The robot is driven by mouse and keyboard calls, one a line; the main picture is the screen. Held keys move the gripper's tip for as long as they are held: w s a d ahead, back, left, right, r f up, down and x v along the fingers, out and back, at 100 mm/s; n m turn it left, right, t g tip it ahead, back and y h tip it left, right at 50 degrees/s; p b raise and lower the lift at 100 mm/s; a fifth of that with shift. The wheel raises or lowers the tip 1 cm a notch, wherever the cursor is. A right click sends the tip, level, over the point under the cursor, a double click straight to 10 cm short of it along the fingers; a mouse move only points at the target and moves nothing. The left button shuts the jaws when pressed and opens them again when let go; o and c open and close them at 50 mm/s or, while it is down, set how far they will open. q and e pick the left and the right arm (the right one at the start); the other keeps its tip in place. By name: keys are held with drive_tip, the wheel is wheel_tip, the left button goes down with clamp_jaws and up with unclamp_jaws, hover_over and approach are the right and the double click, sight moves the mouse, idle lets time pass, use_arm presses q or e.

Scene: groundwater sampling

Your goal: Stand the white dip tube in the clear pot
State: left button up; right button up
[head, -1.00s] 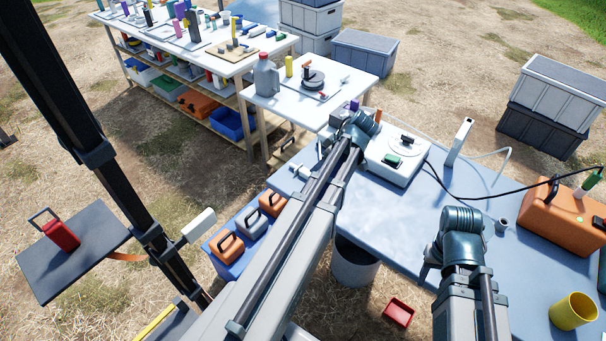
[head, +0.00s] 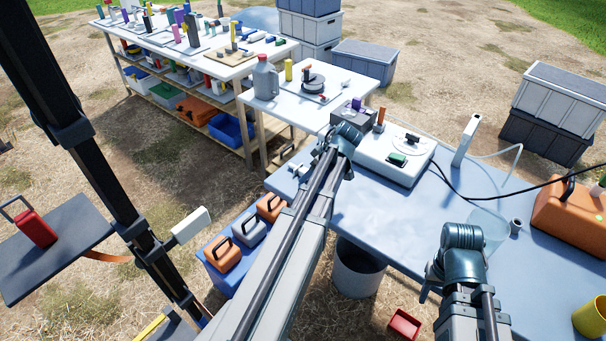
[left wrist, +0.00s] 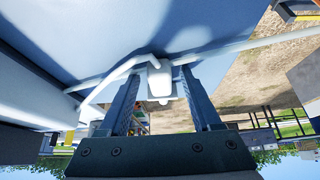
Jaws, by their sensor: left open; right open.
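In the left wrist view my left gripper (left wrist: 159,76) is open. A white block-like piece (left wrist: 159,84) with a thin bent white rod shows between and beyond its fingers; I cannot tell whether this is the dip tube or whether they touch. In the head view the left fingers are hidden behind my left arm. A small white piece (head: 298,170) lies at the blue table's left edge. A clear pot (head: 490,226) stands on the table beside my right wrist, partly hidden by it. My right gripper (head: 430,280) is open, its fingers mostly hidden under the wrist.
A black cable crosses behind. A grey bin (head: 358,272) stands below the front edge.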

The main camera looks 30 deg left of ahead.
use_arm(q)
clamp_jaws()
wheel_tip(320, 180, up, 10)
drive_tip(key=p, duration=1)
drive_tip(key=shift+d, duration=0.1)
idle(0.6)
